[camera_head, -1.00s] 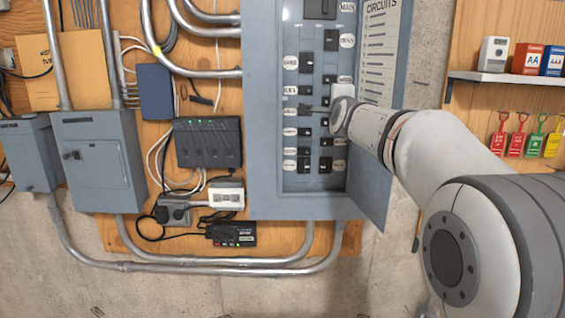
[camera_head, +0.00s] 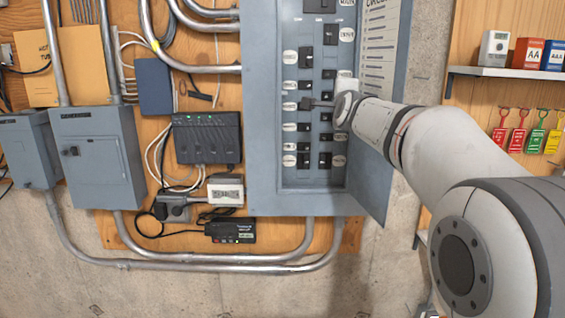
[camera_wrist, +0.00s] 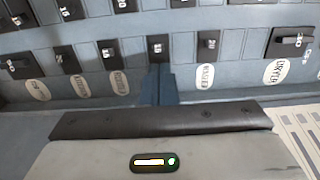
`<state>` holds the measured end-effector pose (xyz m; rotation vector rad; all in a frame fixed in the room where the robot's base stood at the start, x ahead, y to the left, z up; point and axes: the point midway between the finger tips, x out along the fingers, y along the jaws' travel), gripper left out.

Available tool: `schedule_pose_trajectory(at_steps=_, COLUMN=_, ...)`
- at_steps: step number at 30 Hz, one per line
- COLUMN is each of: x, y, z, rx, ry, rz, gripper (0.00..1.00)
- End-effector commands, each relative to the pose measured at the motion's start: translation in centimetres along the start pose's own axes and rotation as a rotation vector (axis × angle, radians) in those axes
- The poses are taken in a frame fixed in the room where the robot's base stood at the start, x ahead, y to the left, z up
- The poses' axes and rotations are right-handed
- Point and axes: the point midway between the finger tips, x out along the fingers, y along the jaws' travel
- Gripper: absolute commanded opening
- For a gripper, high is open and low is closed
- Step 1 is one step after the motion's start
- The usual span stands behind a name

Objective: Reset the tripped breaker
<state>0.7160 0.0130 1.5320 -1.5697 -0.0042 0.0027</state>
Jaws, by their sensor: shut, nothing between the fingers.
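The grey breaker panel (camera_head: 262,150) stands open, with two columns of black breakers and oval labels. In the wrist view, my narrow grey gripper fingers (camera_wrist: 159,88) are together and empty. A black breaker (camera_wrist: 159,48) is directly beyond their tips; I cannot tell whether they touch it. Another breaker (camera_wrist: 209,45) is to its right, above an oval label (camera_wrist: 205,76). The gripper hides part of the panel's middle. I cannot tell which breaker is tripped.
The open panel door (camera_head: 385,130) with its circuit list is close to my arm on the right. A shelf (camera_head: 505,72) with boxes and hanging tags is farther right. Grey generator boxes (camera_head: 92,160), conduits and a black power unit (camera_head: 207,138) are left.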

Motion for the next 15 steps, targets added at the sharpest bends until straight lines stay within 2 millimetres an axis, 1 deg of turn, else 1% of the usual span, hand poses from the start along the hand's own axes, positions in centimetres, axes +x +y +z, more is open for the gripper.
schedule_pose_trajectory(at_steps=3, x=-1.1, y=0.0, z=0.0, rx=0.001, ry=0.0, rz=-0.001, gripper=0.0)
schedule_pose_trajectory(at_steps=15, x=-4.3, y=0.0, z=0.1, rx=0.0, ry=-0.001, rz=-0.001, gripper=0.0)
